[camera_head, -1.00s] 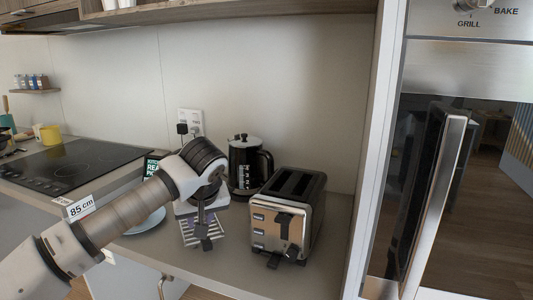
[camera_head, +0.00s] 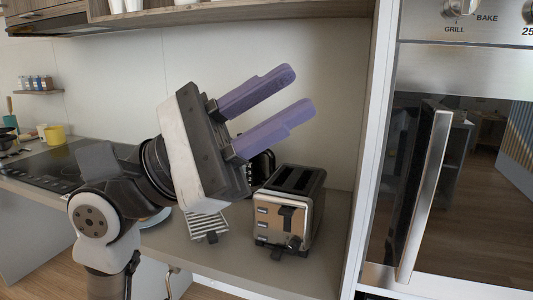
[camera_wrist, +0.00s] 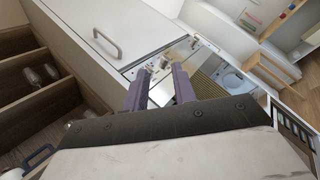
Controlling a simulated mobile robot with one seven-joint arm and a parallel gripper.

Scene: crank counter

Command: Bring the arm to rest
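My gripper (camera_head: 300,90) is raised in the middle of the head view, above the counter. Its two purple fingers point up and to the right and stand apart, with nothing between them. In the wrist view, my gripper (camera_wrist: 158,85) also shows both fingers spread and empty. My arm rises from the lower left and bends at a joint in front of the cooktop. The gripper's body hides part of the back wall and most of the black kettle (camera_head: 262,168). The fingers touch nothing that I can see.
A steel toaster (camera_head: 285,212) stands on the counter (camera_head: 235,262), right of a slatted metal piece (camera_head: 207,224). An oven (camera_head: 465,190) with a long handle stands at the right. A wall shelf (camera_head: 240,12) runs above. A black cooktop (camera_head: 50,168) lies left.

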